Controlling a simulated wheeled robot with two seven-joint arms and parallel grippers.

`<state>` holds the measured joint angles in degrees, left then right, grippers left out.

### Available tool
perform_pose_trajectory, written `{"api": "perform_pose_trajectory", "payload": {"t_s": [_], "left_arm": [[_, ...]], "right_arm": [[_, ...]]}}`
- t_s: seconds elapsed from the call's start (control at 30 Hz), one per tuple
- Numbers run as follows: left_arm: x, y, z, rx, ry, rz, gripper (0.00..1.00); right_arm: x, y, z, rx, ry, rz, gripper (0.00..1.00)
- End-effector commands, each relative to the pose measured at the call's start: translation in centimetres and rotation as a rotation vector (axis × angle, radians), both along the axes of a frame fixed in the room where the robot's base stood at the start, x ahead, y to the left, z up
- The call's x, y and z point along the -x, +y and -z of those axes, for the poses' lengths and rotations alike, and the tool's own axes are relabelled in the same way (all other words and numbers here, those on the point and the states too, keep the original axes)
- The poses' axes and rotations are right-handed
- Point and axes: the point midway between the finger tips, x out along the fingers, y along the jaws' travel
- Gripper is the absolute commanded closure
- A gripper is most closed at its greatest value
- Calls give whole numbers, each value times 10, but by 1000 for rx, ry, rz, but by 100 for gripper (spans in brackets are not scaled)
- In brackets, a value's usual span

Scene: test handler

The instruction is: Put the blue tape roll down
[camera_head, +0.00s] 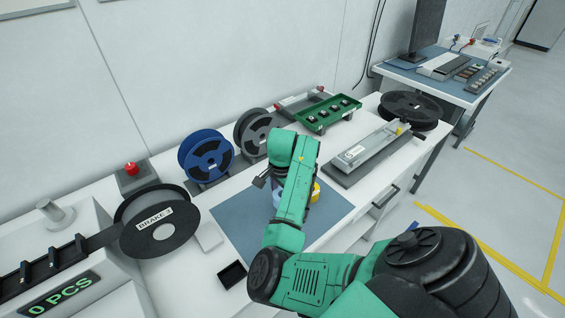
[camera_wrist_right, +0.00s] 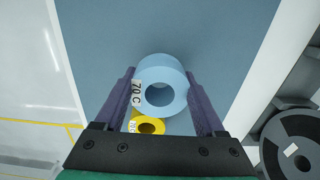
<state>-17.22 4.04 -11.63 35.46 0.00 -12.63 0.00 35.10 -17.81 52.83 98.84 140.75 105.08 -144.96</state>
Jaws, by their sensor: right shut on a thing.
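The light blue tape roll (camera_wrist_right: 166,68) is between the fingers of my right gripper (camera_wrist_right: 160,76) in the right wrist view. The fingers are shut on its two sides, and its round hole faces the camera. A label reading "70 C" shows at its left. The blue mat (camera_wrist_right: 210,30) is behind the roll; I cannot tell whether the roll touches it. In the head view my green right arm hides most of the gripper and roll over the mat (camera_head: 240,222). My left gripper is not in view.
A yellow tape roll (camera_wrist_right: 150,125) is close to the blue one. A blue reel (camera_head: 205,157), a dark reel (camera_head: 253,132) and a green tray (camera_head: 328,113) stand behind the mat. A small black box (camera_head: 232,274) is near its front left. The mat's left part is clear.

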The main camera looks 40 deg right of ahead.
Motion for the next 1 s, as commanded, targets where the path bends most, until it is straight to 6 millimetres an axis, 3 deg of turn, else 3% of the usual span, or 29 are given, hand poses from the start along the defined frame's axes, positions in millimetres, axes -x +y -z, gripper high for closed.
{"api": "perform_pose_trajectory", "payload": {"t_s": [0.03, 0.1, 0.33, 0.83, 0.87, 0.9, 0.93, 1.0], "left_arm": [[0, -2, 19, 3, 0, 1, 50], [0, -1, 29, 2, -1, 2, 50], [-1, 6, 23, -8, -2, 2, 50], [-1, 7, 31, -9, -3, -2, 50], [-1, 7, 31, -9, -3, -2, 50], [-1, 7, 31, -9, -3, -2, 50], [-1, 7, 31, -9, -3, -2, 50], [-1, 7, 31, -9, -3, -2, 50]], "right_arm": [[0, 0, 21, -1, 1, 0, 100], [0, 0, 32, -1, 0, 0, 100], [0, 0, 27, 0, 0, 0, 100], [0, 0, 40, -1, 1, 0, 100], [0, 0, 40, -1, 1, 0, 21], [0, 0, 40, -1, 1, 0, 5], [0, 0, 40, -1, 1, 0, 0], [0, 0, 40, -1, 2, 0, 0]]}}
